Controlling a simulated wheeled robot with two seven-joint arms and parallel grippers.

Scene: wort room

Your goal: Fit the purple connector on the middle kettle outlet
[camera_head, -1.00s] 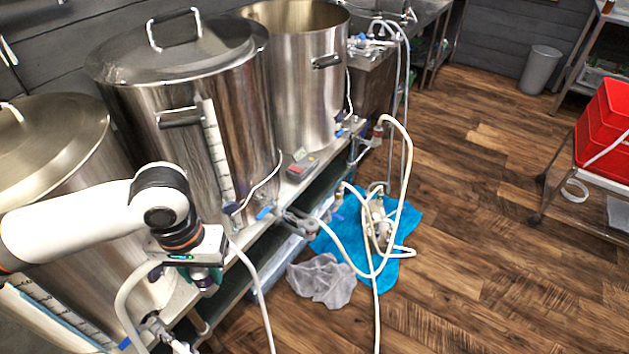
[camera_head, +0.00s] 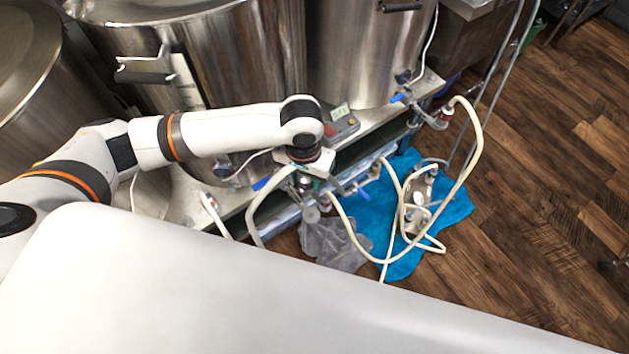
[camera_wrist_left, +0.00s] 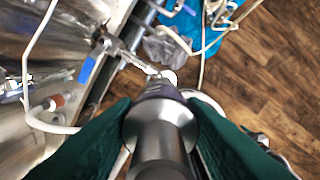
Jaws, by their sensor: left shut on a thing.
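The middle kettle (camera_head: 255,45) is a steel pot on a low stand. Its outlet has a blue lever (camera_head: 264,183), partly behind my left gripper (camera_head: 303,183). In the left wrist view, the outlet pipe (camera_wrist_left: 124,52) and its blue lever (camera_wrist_left: 88,70) are at the upper left. My left gripper (camera_wrist_left: 163,125) has green fingers shut on the purple connector (camera_wrist_left: 160,88), a grey metal cylinder with a dark purplish band. The connector's front end is close to the outlet's end; I cannot tell whether they touch. My right gripper is not in view.
The right kettle (camera_head: 365,55) and left kettle (camera_head: 30,60) stand on either side. Pale hoses (camera_head: 470,160) loop over a blue cloth (camera_head: 385,215) bearing a metal pump (camera_head: 417,205). A grey cloth (camera_head: 330,240) lies beside it.

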